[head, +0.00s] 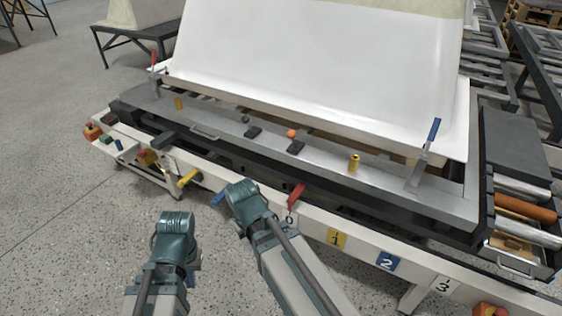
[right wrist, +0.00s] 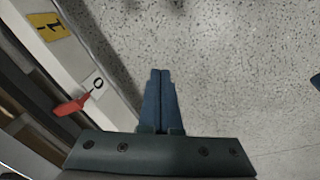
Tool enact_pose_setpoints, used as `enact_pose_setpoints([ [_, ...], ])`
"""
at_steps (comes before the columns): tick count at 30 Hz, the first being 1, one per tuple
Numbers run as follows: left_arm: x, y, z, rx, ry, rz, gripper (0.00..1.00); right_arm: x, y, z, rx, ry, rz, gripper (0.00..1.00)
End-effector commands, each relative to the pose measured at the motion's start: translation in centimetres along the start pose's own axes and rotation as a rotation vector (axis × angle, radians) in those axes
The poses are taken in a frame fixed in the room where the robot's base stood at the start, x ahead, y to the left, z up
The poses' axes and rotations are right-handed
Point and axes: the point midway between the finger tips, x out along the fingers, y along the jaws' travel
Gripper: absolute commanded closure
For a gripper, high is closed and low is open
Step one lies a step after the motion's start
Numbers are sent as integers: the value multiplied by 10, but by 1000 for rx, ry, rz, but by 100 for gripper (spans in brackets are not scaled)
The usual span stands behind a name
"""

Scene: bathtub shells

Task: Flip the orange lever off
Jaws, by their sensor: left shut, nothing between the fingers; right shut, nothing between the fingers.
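The orange lever shows as a small orange ball knob (head: 291,133) over a black base on the grey top ledge of the bench. I cannot tell its throw position. My left gripper (head: 191,279) is low at the front left, mostly hidden behind my left arm, shut and empty, well away from the knob. My right gripper (right wrist: 161,76) is shut and empty in the right wrist view, over the floor beside the bench's front rail. Its fingers are hidden in the head view. The orange knob is not in the right wrist view.
A red lever (head: 296,196) sticks out at the front rail above the 0 mark. A yellow lever (head: 188,178) and a blue lever (head: 219,197) are farther left. A dark knob (head: 246,119) and a brass piece (head: 354,162) flank the orange knob. A white shell (head: 320,60) stands behind.

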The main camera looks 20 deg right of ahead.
Motion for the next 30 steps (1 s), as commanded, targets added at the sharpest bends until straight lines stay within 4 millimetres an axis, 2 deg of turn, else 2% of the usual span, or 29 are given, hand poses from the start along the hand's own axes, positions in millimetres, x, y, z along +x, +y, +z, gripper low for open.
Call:
enact_pose_setpoints([
  [1,28,3,-2,0,0,0,100,28,3,-2,9,3,10,100],
  [3,46,4,-3,0,1,0,100,46,9,-5,17,9,30,100],
  [11,112,11,-6,0,1,-1,100,111,42,-19,37,28,167,100],
  [16,154,15,-9,0,2,-1,100,140,80,-42,20,53,393,100],
  [20,164,16,-10,0,2,-2,100,123,110,-65,-15,82,626,100],
  [23,168,16,-10,0,2,-2,100,100,126,-84,-47,110,803,100],
  [27,169,16,-10,0,2,-2,100,55,136,-111,-94,156,1049,100],
  [30,169,16,-10,0,2,-2,100,20,135,-130,-125,195,1216,100],
])
